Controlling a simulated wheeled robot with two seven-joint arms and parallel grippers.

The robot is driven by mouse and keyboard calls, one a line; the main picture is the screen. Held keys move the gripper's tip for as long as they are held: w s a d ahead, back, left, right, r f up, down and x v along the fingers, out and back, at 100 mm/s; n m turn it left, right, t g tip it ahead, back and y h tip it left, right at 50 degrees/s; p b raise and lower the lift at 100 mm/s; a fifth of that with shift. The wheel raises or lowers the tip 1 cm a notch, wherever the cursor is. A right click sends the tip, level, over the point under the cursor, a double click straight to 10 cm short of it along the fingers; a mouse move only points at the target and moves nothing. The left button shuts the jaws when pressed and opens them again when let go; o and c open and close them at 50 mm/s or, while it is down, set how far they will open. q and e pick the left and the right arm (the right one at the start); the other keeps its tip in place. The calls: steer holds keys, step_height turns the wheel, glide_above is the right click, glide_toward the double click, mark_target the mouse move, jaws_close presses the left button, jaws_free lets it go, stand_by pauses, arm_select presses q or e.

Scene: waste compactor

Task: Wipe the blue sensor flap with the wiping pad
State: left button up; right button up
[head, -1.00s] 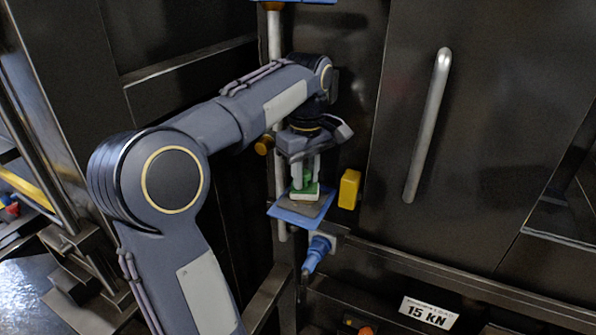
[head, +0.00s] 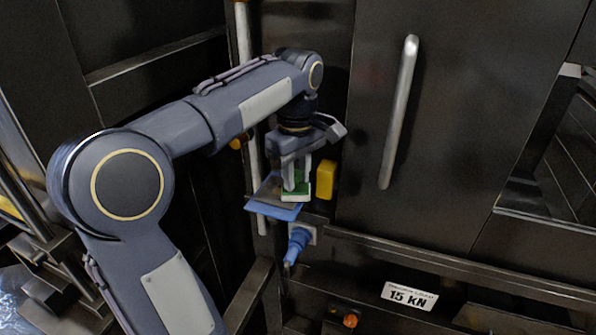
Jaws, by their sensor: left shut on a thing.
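The blue sensor flap (head: 263,207) juts out in the middle of the head view, with a grey patch on its top. My left gripper (head: 296,183) is shut on the wiping pad (head: 294,196), which is green with a pale underside. The pad is at the right part of the flap; whether it touches the surface I cannot tell. The gripper hides part of the flap behind it. My right gripper is not in view.
A yellow block (head: 326,180) is close to the right of my left gripper. A blue connector (head: 297,243) sits below the flap. A dark door with a long metal handle (head: 399,112) is to the right. A pale vertical pole (head: 246,90) stands behind the flap.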

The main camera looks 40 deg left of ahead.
arm_select(q)
steer(key=shift+s+a+f, duration=0.1)
steer(key=shift+s+a, duration=0.25)
steer(key=shift+a, duration=0.7)
steer(key=shift+s+a+r, duration=0.1)
steer(key=shift+s+a, duration=0.2)
steer(key=shift+a, duration=0.8)
steer(key=shift+s+a+f, duration=0.1)
steer(key=shift+s+a, duration=0.25)
steer(key=shift+a, duration=0.7)
steer(key=shift+s+a, duration=0.1)
steer(key=shift+a, duration=0.25)
steer(key=shift+a, duration=0.1)
steer(key=shift+d, duration=0.6)
steer(key=shift+w+d+r, duration=0.15)
steer(key=shift+w+d, duration=0.15)
steer(key=shift+d, duration=0.3)
steer(key=shift+w+d+r, duration=0.1)
steer(key=shift+w+d, duration=0.15)
steer(key=shift+d, duration=0.35)
steer(key=shift+w+d+f, duration=0.1)
steer(key=shift+w+d, duration=0.1)
steer(key=shift+d, duration=0.45)
steer(key=shift+w+d, duration=0.25)
steer(key=shift+d, duration=0.4)
steer(key=shift+w+d+f, duration=0.1)
steer(key=shift+w+d, duration=0.1)
steer(key=shift+d, duration=0.45)
